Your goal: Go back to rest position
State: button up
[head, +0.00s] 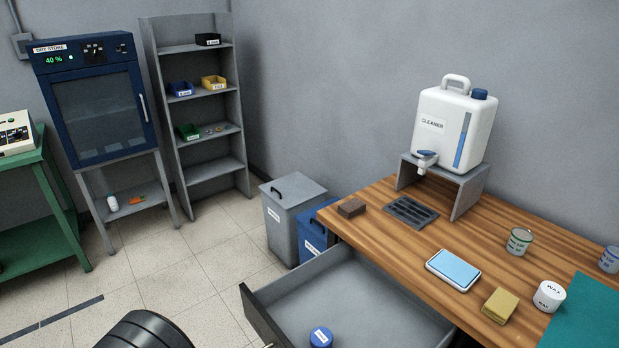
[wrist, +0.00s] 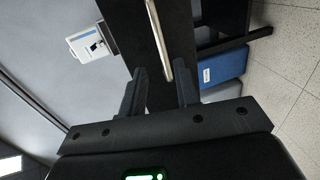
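My gripper (wrist: 161,76) shows in the wrist view with its two dark fingers spread apart. A silver bar handle (wrist: 158,35) on a dark drawer front (wrist: 142,40) lies ahead of the gap between them. The fingers do not appear closed on the handle; I cannot tell the exact distance. In the head view the grey drawer (head: 345,290) under the wooden bench is pulled out, with its dark front (head: 262,318) facing lower left. A round blue-lidded container (head: 321,337) sits inside it. My gripper is outside the head view.
The wooden bench (head: 400,235) carries a white cleaner jug (head: 452,130) on a stand, a blue-topped device (head: 453,269), a sponge (head: 500,305) and jars. Grey (head: 290,215) and blue (head: 312,235) bins stand beside the bench. Floor (head: 200,270) is clear on the left.

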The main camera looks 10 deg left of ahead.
jog(key=w+d+r+m+g+y, duration=0.25)
jog(key=w+d+r+g, duration=0.2)
jog(key=d+r, duration=0.5)
jog(key=w+d+r+m+g+y, duration=0.1)
jog(key=w+d+r+m+g, duration=0.25)
jog(key=d+r+g, duration=0.45)
jog(key=s+d+r+m+t+y, duration=0.1)
jog(key=s+d+r+t+y, duration=0.2)
jog(key=d+r, duration=0.6)
jog(key=s+d+r+m+t+y, duration=0.2)
jog(key=s+d+r+t+y, duration=0.2)
jog(key=d+r, duration=0.5)
jog(key=shift+s, duration=0.4)
